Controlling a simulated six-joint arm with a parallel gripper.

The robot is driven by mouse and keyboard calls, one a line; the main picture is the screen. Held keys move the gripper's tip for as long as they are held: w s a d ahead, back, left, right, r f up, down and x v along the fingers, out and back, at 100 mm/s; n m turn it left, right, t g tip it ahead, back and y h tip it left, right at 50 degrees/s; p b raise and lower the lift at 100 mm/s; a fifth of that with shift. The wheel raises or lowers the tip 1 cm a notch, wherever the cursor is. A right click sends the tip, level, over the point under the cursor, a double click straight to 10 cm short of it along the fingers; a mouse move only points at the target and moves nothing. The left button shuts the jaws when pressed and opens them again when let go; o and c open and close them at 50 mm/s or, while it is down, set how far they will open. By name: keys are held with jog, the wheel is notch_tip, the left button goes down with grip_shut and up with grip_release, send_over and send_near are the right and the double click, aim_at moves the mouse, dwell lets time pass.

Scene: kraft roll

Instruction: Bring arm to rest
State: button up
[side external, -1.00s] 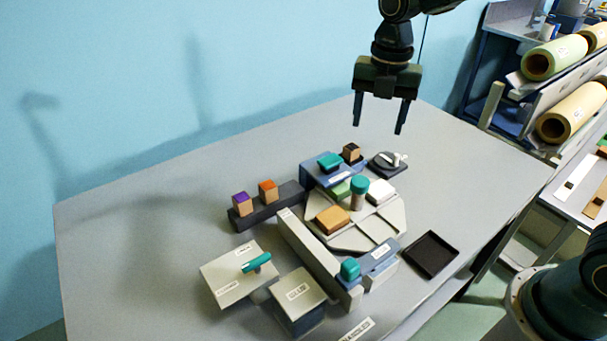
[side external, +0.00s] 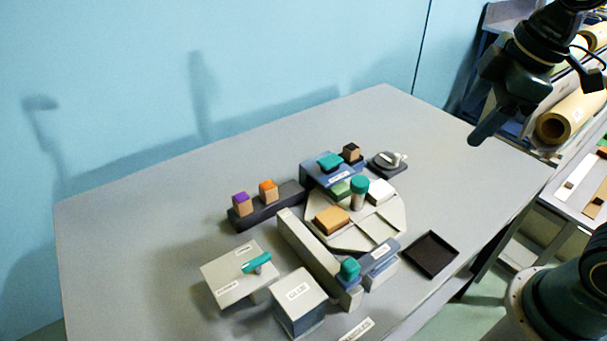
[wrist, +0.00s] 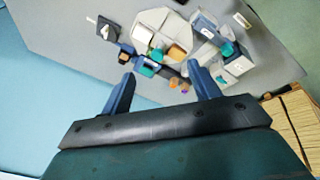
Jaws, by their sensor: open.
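My gripper (side external: 490,125) is raised above the right rear part of the grey table (side external: 130,220), well apart from the objects on it. In the wrist view my gripper (wrist: 161,95) shows two fingers spread wide with nothing between them in its grasp. In the side view the fingers overlap, seen nearly edge-on. My arm reaches in from the top right corner.
A round sectioned platform (side external: 370,225) holds a tan block (side external: 332,220), a white block (side external: 381,191) and a teal-capped cylinder (side external: 359,193). A dark rail (side external: 270,209) bears purple-topped and orange-topped blocks. A black tray (side external: 431,254) lies empty.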

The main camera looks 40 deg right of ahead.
jog(key=s+f+m+t, duration=0.1)
jog(key=s+m, duration=0.6)
jog(key=m, duration=0.1)
jog(key=shift+s+d+f+m+t, duration=0.2)
jog(key=shift+s+d+m+t, duration=0.1)
jog(key=shift+d+t, duration=0.15)
